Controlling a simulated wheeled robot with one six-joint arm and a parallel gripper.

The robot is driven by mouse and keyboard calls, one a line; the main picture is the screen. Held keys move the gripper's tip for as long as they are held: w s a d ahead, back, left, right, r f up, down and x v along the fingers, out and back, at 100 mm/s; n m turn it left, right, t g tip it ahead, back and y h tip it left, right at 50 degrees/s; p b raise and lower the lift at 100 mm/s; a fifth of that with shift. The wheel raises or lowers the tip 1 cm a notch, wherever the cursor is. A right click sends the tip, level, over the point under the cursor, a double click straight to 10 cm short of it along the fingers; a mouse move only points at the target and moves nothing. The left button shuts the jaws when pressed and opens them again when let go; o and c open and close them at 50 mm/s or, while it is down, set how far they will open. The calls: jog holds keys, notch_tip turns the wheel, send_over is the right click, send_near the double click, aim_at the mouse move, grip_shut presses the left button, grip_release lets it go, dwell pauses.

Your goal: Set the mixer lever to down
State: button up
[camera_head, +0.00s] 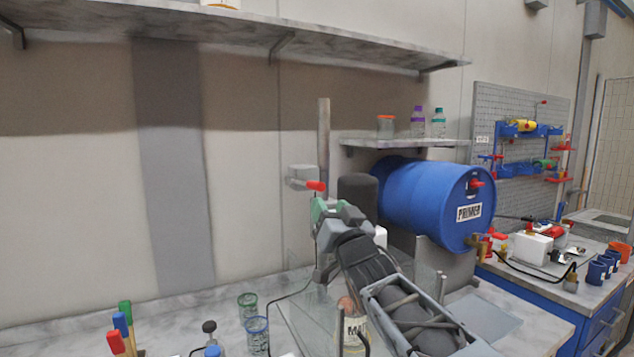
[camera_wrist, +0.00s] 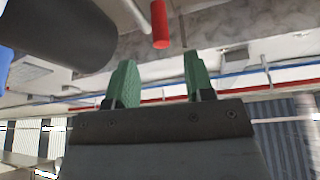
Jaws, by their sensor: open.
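The mixer lever (camera_head: 316,186) has a red tip and sticks out roughly level from a grey box (camera_head: 301,173) beside an upright metal post (camera_head: 323,135). My gripper (camera_head: 326,207) is just below the lever in the head view, with its green fingers. In the wrist view the red lever (camera_wrist: 160,26) shows ahead of the gap between the fingers, beyond the fingertips. My gripper (camera_wrist: 158,68) is open and empty there. The mixer's dark cylinder (camera_head: 358,192) stands to the right of the lever. It also fills the upper left of the wrist view (camera_wrist: 65,32).
A blue primer drum (camera_head: 430,197) lies right of the mixer, under a small shelf (camera_head: 420,142) with bottles. A clear guard (camera_head: 300,300) stands on the bench around the mixer. Glasses (camera_head: 257,335) and coloured-handled tools (camera_head: 121,324) stand at the front left.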

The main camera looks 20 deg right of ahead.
aim_at(317, 186)
jog(key=p+x, duration=0.2)
jog(key=x, duration=0.6)
jog(key=shift+w+r, duration=0.15)
jog(key=shift+w, duration=0.2)
jog(key=shift+c, duration=0.2)
grip_shut()
